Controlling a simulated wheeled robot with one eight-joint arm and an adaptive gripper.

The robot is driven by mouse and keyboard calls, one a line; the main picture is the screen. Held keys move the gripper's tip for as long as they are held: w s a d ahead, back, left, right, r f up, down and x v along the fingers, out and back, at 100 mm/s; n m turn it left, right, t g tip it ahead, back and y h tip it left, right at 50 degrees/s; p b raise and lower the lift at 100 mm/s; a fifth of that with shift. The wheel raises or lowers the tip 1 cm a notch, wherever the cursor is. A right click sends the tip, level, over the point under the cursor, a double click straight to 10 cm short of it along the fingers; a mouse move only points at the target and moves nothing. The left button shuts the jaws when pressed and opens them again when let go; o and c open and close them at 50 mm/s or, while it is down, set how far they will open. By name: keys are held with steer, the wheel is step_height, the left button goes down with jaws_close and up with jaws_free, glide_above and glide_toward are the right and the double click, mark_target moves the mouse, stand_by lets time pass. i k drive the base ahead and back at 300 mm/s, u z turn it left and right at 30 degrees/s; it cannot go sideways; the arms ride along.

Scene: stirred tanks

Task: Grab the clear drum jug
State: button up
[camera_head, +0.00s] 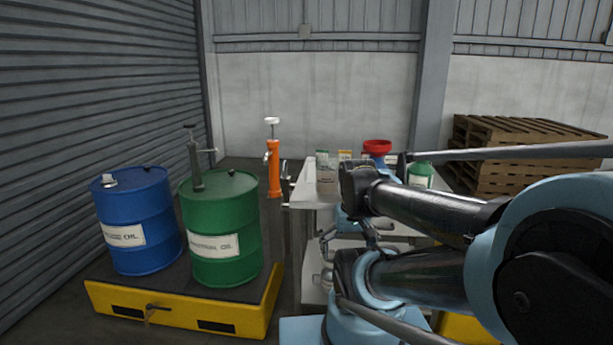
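I cannot pick out the clear drum jug with certainty. A pale, see-through shape (326,279) on the lower shelf of the cart may be it, but it is small and partly hidden by my arm. My arm covers much of the cart. What seems to be my gripper (372,238) is a small dark shape below the wrist, in front of the cart. Its fingers are too small and covered to tell whether they are open or shut, or whether they touch anything.
An orange pump (273,165) stands between. Wooden pallets (510,150) are stacked at right.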

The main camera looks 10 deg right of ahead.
mark_target(327, 163)
steer(key=z, duration=0.25)
steer(key=k, duration=0.9)
steer(key=z, duration=0.55)
